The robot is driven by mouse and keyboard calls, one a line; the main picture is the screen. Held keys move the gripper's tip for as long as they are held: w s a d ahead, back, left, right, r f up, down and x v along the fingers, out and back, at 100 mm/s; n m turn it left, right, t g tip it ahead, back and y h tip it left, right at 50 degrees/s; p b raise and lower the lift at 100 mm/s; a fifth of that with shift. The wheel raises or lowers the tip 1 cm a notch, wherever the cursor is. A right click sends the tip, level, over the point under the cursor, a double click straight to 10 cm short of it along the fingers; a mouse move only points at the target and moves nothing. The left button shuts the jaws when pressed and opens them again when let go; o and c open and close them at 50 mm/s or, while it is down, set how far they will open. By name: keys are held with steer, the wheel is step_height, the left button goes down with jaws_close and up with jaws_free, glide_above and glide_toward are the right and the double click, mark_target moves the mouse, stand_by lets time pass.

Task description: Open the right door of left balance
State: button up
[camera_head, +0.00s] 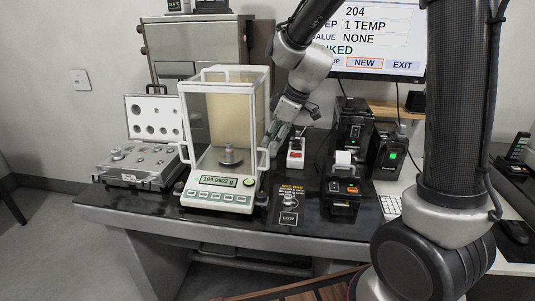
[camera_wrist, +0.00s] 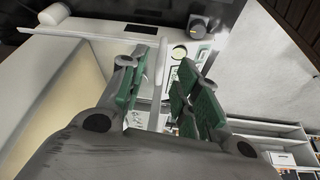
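The left balance (camera_head: 220,140) is a white-framed glass draft shield on a base with a lit display, and a metal weight (camera_head: 230,155) stands inside. Its right door handle (camera_head: 264,160) is a white loop on the right side, near the front. My gripper (camera_head: 273,145) is beside that right side, pointing down. In the wrist view the green-padded fingers of my gripper (camera_wrist: 166,55) are spread, with the white handle bar (camera_wrist: 159,68) between them. I see gaps at the bar, and contact is not clear. The right door looks closed.
An open case of weights (camera_head: 140,165) is left of the balance. A small white-and-red device (camera_head: 296,153), a printer (camera_head: 343,185) and black boxes (camera_head: 388,152) crowd the right. A monitor (camera_head: 380,40) hangs behind. A control knob panel (camera_head: 289,203) lies in front.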

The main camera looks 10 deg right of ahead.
mark_target(268, 153)
steer(key=x, duration=0.5)
steer(key=shift+a+f, duration=0.1)
steer(key=shift+f, duration=0.3)
jaws_close()
steer(key=shift+w, duration=0.1)
